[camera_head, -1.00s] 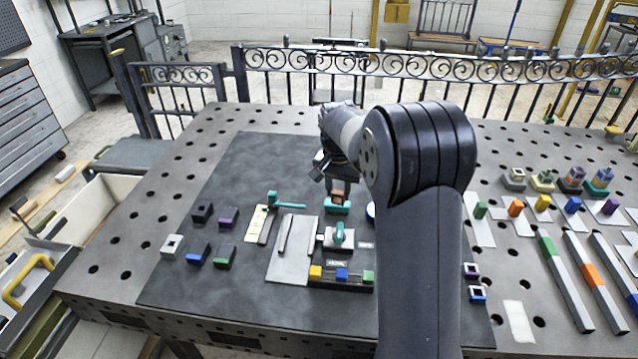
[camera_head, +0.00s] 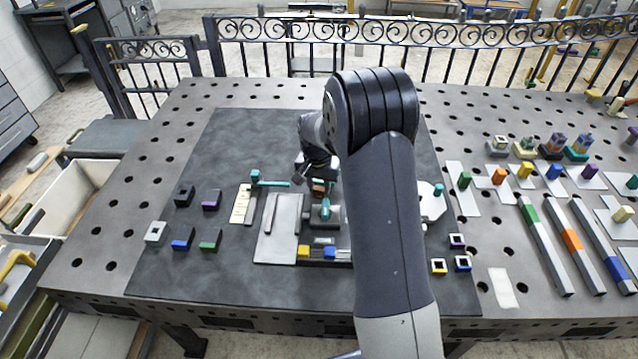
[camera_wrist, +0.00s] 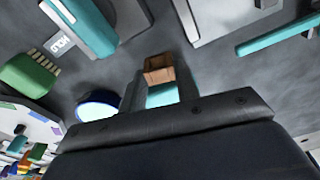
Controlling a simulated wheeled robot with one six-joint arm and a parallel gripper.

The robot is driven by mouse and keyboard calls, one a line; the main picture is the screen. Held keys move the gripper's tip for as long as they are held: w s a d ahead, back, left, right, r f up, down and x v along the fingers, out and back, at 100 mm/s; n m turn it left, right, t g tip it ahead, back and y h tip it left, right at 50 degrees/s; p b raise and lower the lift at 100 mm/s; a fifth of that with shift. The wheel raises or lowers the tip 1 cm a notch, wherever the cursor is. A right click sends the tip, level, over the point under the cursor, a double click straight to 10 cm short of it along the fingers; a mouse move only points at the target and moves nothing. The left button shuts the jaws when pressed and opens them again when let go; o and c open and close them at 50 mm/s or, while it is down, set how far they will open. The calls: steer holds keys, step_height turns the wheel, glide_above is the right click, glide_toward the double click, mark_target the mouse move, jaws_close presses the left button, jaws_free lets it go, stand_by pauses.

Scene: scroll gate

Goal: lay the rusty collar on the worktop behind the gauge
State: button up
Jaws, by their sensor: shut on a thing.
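The rusty collar, a small orange-brown block, shows between my fingertips in the wrist view (camera_wrist: 158,68) and below my gripper in the head view (camera_head: 319,187). My gripper (camera_wrist: 160,80) is shut on it, over the dark mat. A teal piece (camera_wrist: 162,95) shows between the fingers beside the collar; I cannot tell whether it touches. A teal tool with a long bar (camera_head: 270,182) lies left of the gripper on the mat and may be the gauge. Its bar shows at upper right in the wrist view (camera_wrist: 285,36).
A pale plate (camera_head: 278,240) and a fixture with a teal handle (camera_head: 325,209) stand in front of the gripper. Several small dark blocks (camera_head: 210,200) sit at left. The mat (camera_head: 250,140) behind the teal tool is clear. My arm hides part of the right side.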

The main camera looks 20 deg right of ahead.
steer(key=o, duration=0.8)
steer(key=shift+o, duration=0.2)
